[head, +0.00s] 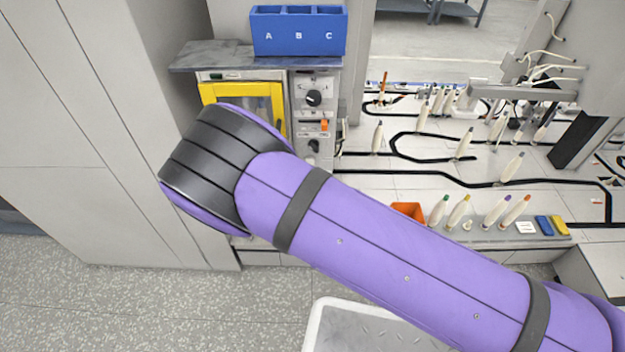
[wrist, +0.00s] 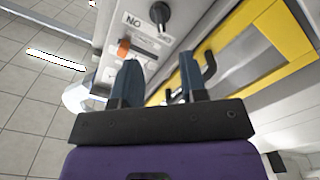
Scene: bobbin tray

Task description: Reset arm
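My gripper (wrist: 160,78) shows in the wrist view with its two blue-grey fingers apart and nothing held between them. Its fingertips point at the control panel (wrist: 150,45) and the edge of the yellow-framed door (wrist: 235,45). A black door handle (wrist: 210,65) shows close beside the right finger; I cannot tell whether they touch. In the head view my purple arm stretches across the picture from lower right to upper left. My gripper is hidden there behind the arm. The yellow-framed door (head: 208,92) is partly covered by my arm and looks shut.
A blue bin marked A, B, C (head: 298,48) stands on the cabinet's top shelf (head: 205,55). Knobs (head: 314,98) sit on the panel. Several bobbins (head: 490,211) and an orange box (head: 408,210) stand at the bench's front. A white-rimmed tray (head: 313,325) is below my arm.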

